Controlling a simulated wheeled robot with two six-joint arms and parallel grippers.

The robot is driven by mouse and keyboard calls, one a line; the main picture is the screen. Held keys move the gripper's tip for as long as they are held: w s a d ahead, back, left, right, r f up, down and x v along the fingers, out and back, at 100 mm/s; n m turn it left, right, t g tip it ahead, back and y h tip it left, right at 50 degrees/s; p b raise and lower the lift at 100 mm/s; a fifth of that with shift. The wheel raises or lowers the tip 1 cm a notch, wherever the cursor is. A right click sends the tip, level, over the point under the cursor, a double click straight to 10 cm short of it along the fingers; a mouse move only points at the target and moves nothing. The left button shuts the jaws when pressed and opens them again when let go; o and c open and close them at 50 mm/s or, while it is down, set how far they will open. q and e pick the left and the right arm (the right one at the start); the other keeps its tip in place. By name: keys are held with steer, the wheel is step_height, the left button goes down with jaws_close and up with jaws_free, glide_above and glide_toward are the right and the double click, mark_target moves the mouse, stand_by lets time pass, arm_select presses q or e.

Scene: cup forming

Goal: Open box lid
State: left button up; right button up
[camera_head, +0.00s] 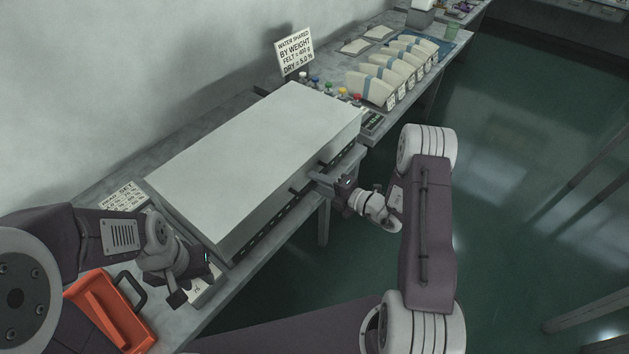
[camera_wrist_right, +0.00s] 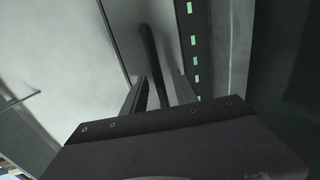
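A large pale grey box with a flat lid (camera_head: 260,150) stands on the bench, and the lid looks closed. A dark bar handle (camera_wrist_right: 149,50) sticks out along the box's front side. My right gripper (camera_head: 308,186) is at that front side, near its right part. In the right wrist view its two fingers (camera_wrist_right: 160,80) stand apart, with the handle between them and a gap at the right finger. My left gripper (camera_head: 180,292) hangs near the box's front left corner, apart from the handle. Its finger gap is not clear.
An orange tray (camera_head: 108,312) lies at the bench's left end. A sign (camera_head: 295,51), small coloured-top bottles (camera_head: 343,93) and several cream packets (camera_head: 392,70) stand beyond the box. The green floor (camera_head: 500,160) at right looks open.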

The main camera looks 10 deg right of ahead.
steer(key=shift+w+a+f, duration=0.1)
steer(key=shift+w+a, duration=0.35)
steer(key=shift+w, duration=0.1)
jaws_close()
stand_by(1.1)
